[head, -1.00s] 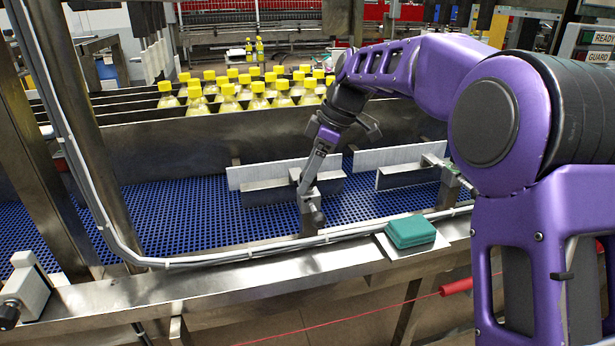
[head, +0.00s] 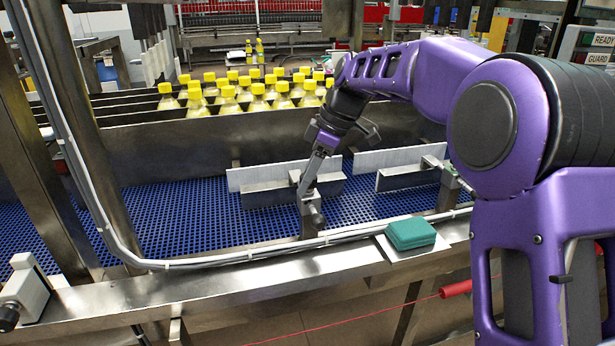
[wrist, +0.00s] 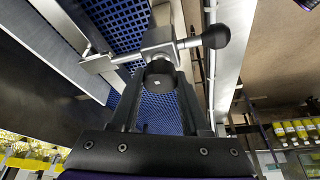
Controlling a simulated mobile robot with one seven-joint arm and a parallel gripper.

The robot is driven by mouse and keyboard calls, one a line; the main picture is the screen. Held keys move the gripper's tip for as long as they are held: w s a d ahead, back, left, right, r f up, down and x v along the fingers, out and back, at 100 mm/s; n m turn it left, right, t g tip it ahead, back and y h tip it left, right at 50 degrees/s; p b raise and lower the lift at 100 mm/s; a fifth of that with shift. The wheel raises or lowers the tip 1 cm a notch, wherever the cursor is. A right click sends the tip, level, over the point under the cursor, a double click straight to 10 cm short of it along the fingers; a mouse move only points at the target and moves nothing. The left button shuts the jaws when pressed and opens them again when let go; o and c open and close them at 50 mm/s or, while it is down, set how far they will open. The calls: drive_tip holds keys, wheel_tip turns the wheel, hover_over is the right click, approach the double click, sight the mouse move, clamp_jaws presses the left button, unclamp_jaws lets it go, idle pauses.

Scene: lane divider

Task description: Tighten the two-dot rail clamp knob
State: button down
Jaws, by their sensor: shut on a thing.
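The rail clamp (head: 311,212) is a grey metal block on a post at the near edge of the blue conveyor, in front of a white lane rail (head: 250,176). In the wrist view the clamp (wrist: 160,40) carries a dark knob (wrist: 160,75) with a small pale mark; I cannot read its dots. My gripper (head: 306,190) comes down onto the clamp from above. In the wrist view my gripper (wrist: 161,88) has its fingers on either side of the dark knob, shut on it. A rod with a black ball end (wrist: 216,36) sticks out beside it.
A second white rail with its bracket (head: 405,178) stands to the right. Cables (head: 230,257) run along that ledge. Yellow-capped bottles (head: 258,95) stand in lanes behind the metal wall.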

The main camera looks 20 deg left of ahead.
drive_tip(key=shift+m, duration=0.3)
drive_tip(key=m+t, duration=0.1)
drive_tip(key=m, duration=0.2)
drive_tip(key=shift+m+t+b, duration=0.3)
drive_tip(key=shift+b, duration=0.1)
drive_tip(key=m+t, duration=0.1)
drive_tip(key=m, duration=0.4)
drive_tip(key=shift+r+t+h, duration=0.1)
drive_tip(key=shift+t+h, duration=0.3)
drive_tip(key=m+t+h+p, duration=0.1)
drive_tip(key=m, duration=0.4)
drive_tip(key=shift+w, duration=0.1)
drive_tip(key=shift+m+t+h+p, duration=0.4)
drive_tip(key=shift+m+h, duration=0.6)
drive_tip(key=shift+m, duration=1.1)
drive_tip(key=shift+w, duration=0.1)
drive_tip(key=shift+c, duration=1.9)
unclamp_jaws()
drive_tip(key=shift+d, duration=0.1)
drive_tip(key=a+p+v, duration=0.1)
drive_tip(key=v, duration=1.6)
drive_tip(key=shift+d+r, duration=0.2)
drive_tip(key=shift+d, duration=0.15)
